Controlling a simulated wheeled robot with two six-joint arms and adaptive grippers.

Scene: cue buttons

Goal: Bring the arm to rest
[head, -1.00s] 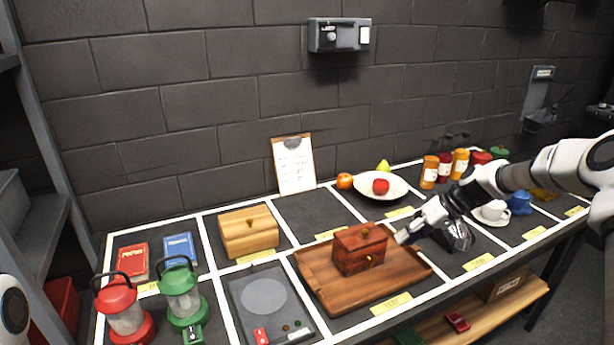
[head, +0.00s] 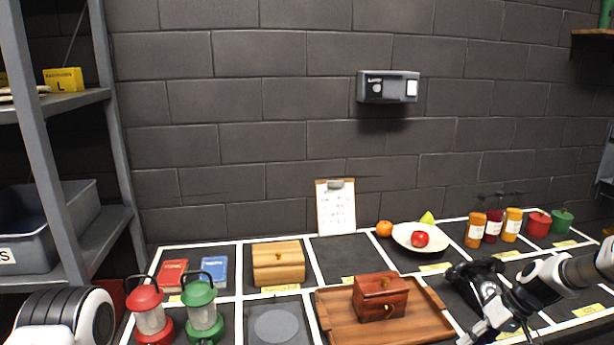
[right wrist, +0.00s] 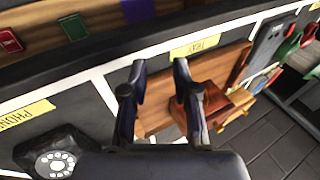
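My right arm comes in from the right in the head view, and its gripper (head: 478,332) is low, near the table's front, right of the wooden tray (head: 339,323). The right wrist view shows its two dark fingers (right wrist: 160,72) apart with nothing between them. A dark red wooden box (head: 380,299) sits on the tray; both also show in the right wrist view beyond the fingers, the box (right wrist: 214,100) partly hidden. Part of my left arm (head: 68,318) shows at the lower left; its gripper is out of view.
A black phone (head: 474,274) sits beside my right arm; its dial shows in the wrist view (right wrist: 55,163). Red (head: 150,319) and green (head: 202,316) lanterns, a light wooden box (head: 278,264), a fruit plate (head: 403,241) and several jars (head: 493,226) stand on the table. Shelving (head: 50,150) is left.

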